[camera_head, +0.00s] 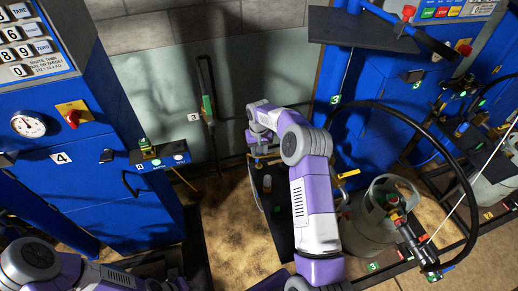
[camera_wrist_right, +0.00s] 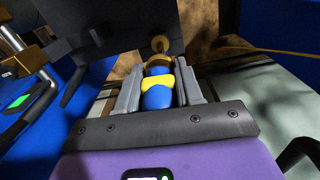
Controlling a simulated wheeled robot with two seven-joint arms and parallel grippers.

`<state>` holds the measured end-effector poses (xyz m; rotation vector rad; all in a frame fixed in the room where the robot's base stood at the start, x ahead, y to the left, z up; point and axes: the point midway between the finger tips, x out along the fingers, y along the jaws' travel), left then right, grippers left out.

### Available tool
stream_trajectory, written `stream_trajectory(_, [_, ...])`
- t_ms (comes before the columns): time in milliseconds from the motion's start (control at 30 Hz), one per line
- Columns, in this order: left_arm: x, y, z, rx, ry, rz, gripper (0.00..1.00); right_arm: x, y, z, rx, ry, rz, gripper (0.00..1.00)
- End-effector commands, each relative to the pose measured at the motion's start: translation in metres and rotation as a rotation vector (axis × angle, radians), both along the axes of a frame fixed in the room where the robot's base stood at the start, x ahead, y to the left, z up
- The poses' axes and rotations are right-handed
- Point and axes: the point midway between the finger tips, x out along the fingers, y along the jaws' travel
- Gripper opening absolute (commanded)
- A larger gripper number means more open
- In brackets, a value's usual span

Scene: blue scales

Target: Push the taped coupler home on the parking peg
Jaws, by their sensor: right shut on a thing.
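My right gripper (camera_head: 258,150) is at the end of the arm reaching up the middle of the head view. In the right wrist view my right gripper (camera_wrist_right: 159,88) is shut on the blue coupler with a yellow tape band (camera_wrist_right: 157,84), its fingers on both sides. A brass-coloured round end (camera_wrist_right: 160,44) shows just beyond the coupler, against a dark panel. I cannot tell whether this is the parking peg or part of the coupler, nor how far the coupler is seated. My left arm shows at the lower left of the head view; its gripper is out of frame.
A blue scale cabinet marked 4 (camera_head: 110,205) stands at the left; another blue cabinet (camera_head: 350,80) stands at the right. Bare floor (camera_head: 228,215) shows between.

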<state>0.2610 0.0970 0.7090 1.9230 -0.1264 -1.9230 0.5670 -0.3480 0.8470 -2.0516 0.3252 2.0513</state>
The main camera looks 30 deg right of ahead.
Motion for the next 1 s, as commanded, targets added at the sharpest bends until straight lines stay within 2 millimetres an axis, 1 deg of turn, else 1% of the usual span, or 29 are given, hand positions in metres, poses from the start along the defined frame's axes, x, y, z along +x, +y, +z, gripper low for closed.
stream_trajectory(33, [0.0,0.0,-0.006,0.0,0.0,0.0,0.43,0.0,0.0,-0.008,0.0,0.0,0.001,0.04])
stream_trajectory(100, [0.0,0.0,-0.01,0.0,0.0,0.0,0.43,0.0,0.0,-0.014,0.0,0.0,0.001,0.04])
stream_trajectory(300, [0.0,0.0,-0.015,0.0,0.0,0.0,0.43,0.0,0.0,-0.024,0.0,-0.001,0.001,0.04])
stream_trajectory(1000, [0.0,0.0,-0.015,0.0,0.0,0.0,0.43,0.0,0.0,-0.024,0.0,-0.001,0.0,0.04])
